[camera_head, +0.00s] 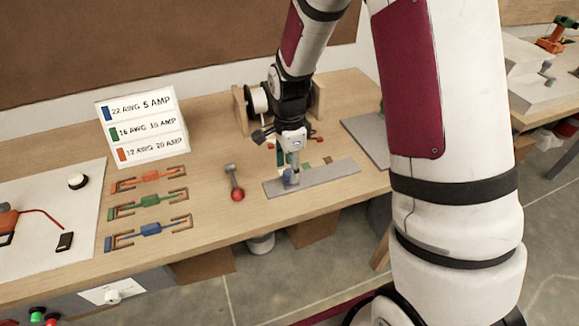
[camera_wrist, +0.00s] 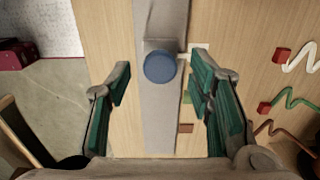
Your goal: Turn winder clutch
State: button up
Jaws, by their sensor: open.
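My gripper (camera_head: 290,158) points down over a flat grey bar (camera_head: 335,175) near the bench's front edge. In the wrist view its green-padded fingers (camera_wrist: 160,72) are spread apart. A round blue knob (camera_wrist: 160,67) on a grey block lies between them in that view, with clear space on both sides. The knob also shows in the head view (camera_head: 290,176), partly covered by my gripper. I cannot tell contact or the height gap. A grey lever with a red ball (camera_head: 237,194) stands left of the bar. I cannot tell which part is the winder clutch.
A wooden frame with a spool (camera_head: 257,99) stands behind my gripper. A wire sign (camera_head: 143,125) and orange, green and blue wire pieces (camera_head: 150,229) are to the left. Coiled wires with red blocks (camera_wrist: 265,107) lie right in the wrist view.

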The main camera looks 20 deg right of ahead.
jog(key=shift+f, duration=0.4)
jog(key=shift+c, duration=0.6)
grip_shut()
send_over(337, 169)
jog(key=shift+w+r+b, duration=0.1)
jog(key=shift+b, duration=0.3)
jog(key=shift+d, duration=0.1)
jog(key=shift+o, duration=0.6)
grip_release()
